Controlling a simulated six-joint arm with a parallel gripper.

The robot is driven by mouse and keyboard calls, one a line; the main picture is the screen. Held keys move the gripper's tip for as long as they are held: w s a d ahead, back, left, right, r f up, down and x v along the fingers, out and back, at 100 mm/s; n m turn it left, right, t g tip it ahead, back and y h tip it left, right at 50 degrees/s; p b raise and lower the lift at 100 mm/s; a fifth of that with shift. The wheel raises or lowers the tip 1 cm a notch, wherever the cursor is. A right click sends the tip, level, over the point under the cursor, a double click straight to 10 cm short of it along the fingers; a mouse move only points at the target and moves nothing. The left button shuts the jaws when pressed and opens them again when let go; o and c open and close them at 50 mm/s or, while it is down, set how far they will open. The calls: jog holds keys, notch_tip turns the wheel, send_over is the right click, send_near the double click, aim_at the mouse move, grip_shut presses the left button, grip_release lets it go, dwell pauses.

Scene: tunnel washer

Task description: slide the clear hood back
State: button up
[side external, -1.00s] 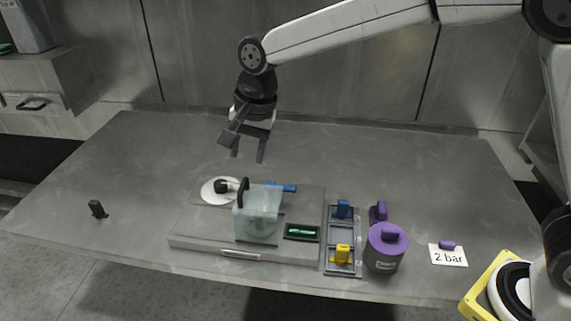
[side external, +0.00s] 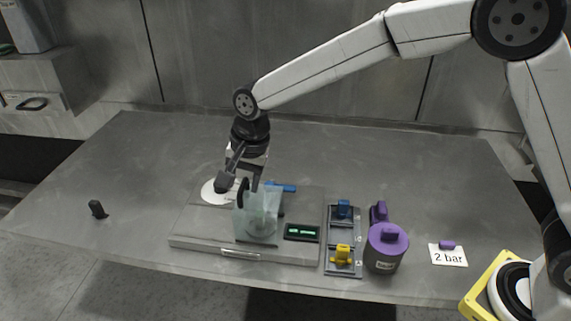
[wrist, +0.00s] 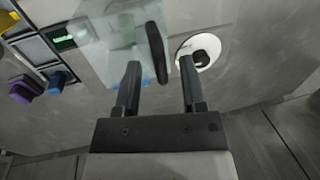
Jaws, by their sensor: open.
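The clear hood (side external: 262,222) stands on the grey base plate (side external: 190,243) and shows as a see-through box in the side view. Its black handle (side external: 242,192) is upright on its left side. In the wrist view the hood (wrist: 112,45) is ahead, with the handle (wrist: 157,52) just beyond and between the fingertips. My gripper (side external: 239,180) is open and points down, close above and behind the handle. The wrist view shows its two fingers (wrist: 160,75) apart with nothing gripped. I cannot tell whether a finger touches the handle.
A white disc (side external: 212,193) with a black knob lies left of the hood. A green display (side external: 302,232), a rack with blue (side external: 343,209) and yellow (side external: 342,254) pieces, and a purple-lidded canister (side external: 385,252) stand right. A "2 bar" card (side external: 448,255) lies far right. The table's back is clear.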

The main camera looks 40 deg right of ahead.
grip_shut()
dwell(1.4)
